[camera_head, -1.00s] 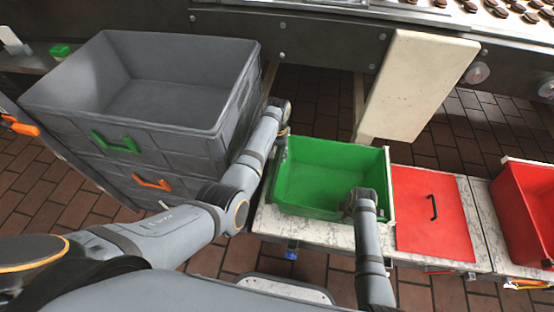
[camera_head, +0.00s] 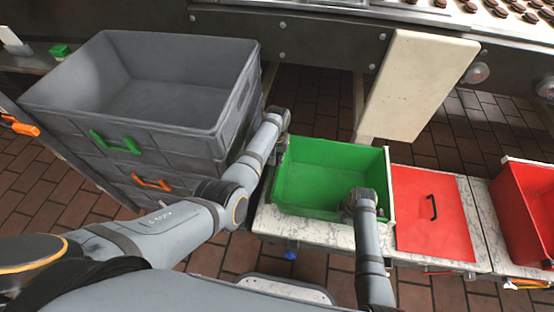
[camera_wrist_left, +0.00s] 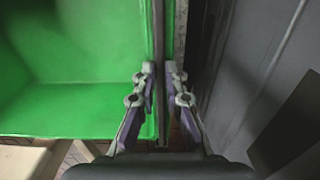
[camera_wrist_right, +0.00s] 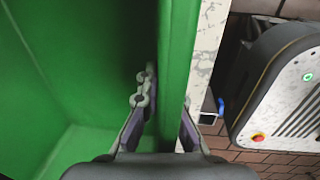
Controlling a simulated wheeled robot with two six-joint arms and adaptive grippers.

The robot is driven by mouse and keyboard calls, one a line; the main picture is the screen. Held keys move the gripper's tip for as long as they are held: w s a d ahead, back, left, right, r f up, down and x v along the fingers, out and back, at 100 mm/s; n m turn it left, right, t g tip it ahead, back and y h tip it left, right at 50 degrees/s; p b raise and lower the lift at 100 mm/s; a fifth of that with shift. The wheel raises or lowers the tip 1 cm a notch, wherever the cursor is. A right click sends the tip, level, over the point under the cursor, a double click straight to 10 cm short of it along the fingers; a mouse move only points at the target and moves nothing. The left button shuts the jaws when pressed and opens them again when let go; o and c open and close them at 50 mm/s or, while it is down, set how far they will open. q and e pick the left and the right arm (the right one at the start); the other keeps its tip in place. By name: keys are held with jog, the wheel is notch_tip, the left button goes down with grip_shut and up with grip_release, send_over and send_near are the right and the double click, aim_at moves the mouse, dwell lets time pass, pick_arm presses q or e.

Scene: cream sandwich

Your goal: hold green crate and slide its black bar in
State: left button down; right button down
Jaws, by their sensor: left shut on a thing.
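The green crate (camera_head: 322,172) stands open and empty on the pale speckled table. My left gripper (camera_head: 279,140) is at its left end. In the left wrist view, my left gripper (camera_wrist_left: 161,80) is shut on the dark upright strip at the crate's end, which I take for the black bar (camera_wrist_left: 161,55). The bar is mostly hidden in the head view. My right gripper (camera_head: 358,206) is at the crate's front wall. In the right wrist view, its fingers (camera_wrist_right: 167,100) straddle that wall, one inside and one outside. Whether they grip it is unclear.
Grey stacked crates (camera_head: 150,130) stand close to the left of my left gripper. A red lid (camera_head: 428,205) with a black handle lies right of the green crate, and a red crate (camera_head: 522,215) stands beyond it. A cream panel (camera_head: 420,85) rises behind. The floor is tiled.

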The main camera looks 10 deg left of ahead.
pick_arm(q)
jog(key=d, duration=0.4)
jog(key=shift+d, duration=0.15)
jog(key=c, duration=1.4)
grip_release()
jog(key=shift+r, duration=0.1)
notch_tip(320, 180, up, 7)
jog(key=shift+r, duration=0.15)
